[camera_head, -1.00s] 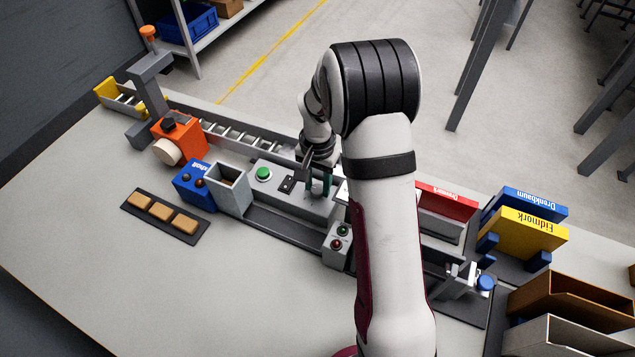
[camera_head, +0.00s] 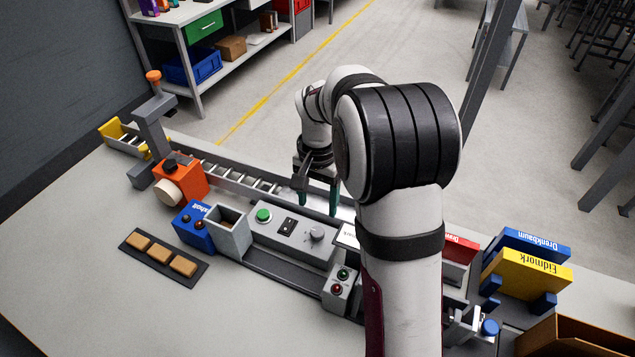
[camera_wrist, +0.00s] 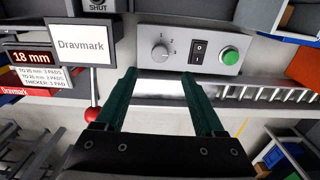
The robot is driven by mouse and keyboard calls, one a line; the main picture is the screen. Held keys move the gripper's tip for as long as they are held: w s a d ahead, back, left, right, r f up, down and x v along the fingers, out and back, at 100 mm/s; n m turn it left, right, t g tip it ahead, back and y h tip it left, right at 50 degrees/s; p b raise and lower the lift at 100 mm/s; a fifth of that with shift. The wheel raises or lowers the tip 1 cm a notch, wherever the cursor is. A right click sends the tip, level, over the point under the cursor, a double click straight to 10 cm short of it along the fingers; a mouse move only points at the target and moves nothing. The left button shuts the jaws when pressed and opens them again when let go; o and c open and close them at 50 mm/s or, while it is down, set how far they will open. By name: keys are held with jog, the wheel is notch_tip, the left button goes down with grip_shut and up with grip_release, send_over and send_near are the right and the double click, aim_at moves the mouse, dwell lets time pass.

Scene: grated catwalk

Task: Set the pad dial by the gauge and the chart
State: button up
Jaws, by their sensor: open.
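The pad dial (camera_head: 317,233) is a round grey knob on the grey control panel (camera_head: 290,240). It also shows in the wrist view (camera_wrist: 160,53) with small marks around it; its exact setting is too small to read surely. The gauge (camera_wrist: 31,57) glows red and reads 18 mm. The chart (camera_wrist: 38,77) below it seems to read to 20 mm: 3 pads, a middle line for 2 pads, thicker: 1 pad. My gripper (camera_head: 318,198) is open and empty, behind the panel and apart from the dial; its green fingers (camera_wrist: 159,82) show in the wrist view.
A black rocker switch (camera_wrist: 198,50) and a green button (camera_wrist: 230,56) sit beside the dial. A white sign (camera_wrist: 87,45) reads Dravmark. A red-balled lever (camera_wrist: 92,114) stands close to a finger. A roller conveyor (camera_head: 240,179) runs behind the panel.

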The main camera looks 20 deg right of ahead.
notch_tip(320, 180, up, 7)
jog(key=shift+f, duration=0.2)
